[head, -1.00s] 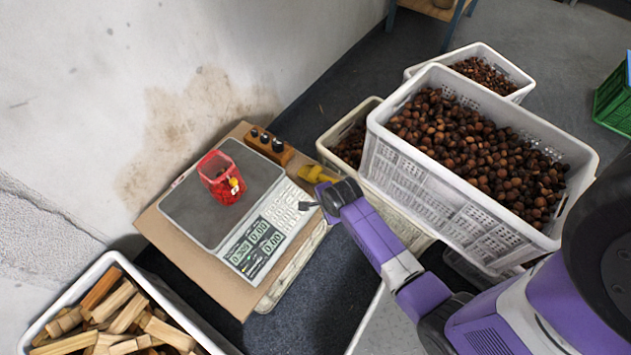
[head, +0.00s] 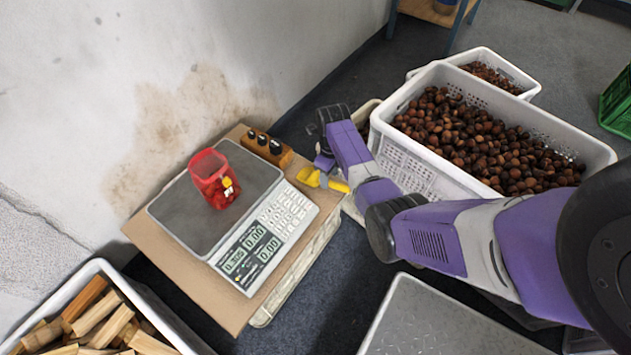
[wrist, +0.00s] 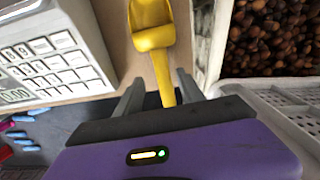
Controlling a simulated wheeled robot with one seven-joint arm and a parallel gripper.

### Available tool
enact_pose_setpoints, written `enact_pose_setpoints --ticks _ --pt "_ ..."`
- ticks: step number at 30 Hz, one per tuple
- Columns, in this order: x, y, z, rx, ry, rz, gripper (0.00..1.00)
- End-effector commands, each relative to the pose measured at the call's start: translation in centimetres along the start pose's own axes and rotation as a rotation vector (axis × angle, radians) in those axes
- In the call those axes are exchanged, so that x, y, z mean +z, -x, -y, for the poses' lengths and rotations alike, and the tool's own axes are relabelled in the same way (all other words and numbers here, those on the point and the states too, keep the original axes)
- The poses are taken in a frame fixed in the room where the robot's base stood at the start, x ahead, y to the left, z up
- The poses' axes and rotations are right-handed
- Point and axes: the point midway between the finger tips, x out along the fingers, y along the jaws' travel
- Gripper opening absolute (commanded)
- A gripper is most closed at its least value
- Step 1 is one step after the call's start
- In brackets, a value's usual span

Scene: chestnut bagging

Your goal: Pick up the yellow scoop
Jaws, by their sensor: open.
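The yellow scoop (head: 309,177) lies on the cardboard-topped stand, beside the right edge of the scale, with its handle pointing right. In the wrist view, the scoop's bowl (wrist: 152,24) is at the top and its handle runs down between my fingers. My gripper (wrist: 159,77) is open, with one finger on each side of the handle. A gap shows between the handle and the left finger; I cannot tell whether the right finger touches it. In the head view, my arm's end is above the scoop and the fingertips are hard to make out.
The scale (head: 268,238) holds a red container (head: 211,186). A wooden block with dark knobs (head: 266,148) stands behind the scoop. A white crate of chestnuts (head: 420,165) stands close on the right. A crate of wood pieces (head: 170,318) is at the lower left.

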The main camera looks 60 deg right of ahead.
Motion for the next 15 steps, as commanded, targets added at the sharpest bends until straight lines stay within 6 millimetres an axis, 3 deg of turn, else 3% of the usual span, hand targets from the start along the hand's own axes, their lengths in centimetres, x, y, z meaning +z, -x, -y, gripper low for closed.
enact_pose_setpoints --ticks 1,6,15 --pt "-0.1 -1.3 0.2 0.001 -0.001 -0.002 0.45" --pt "0.0 -3.5 0.5 0.0 0.001 -0.001 0.45" --pt "0.0 -4.2 0.5 -0.001 0.002 0.001 0.45"
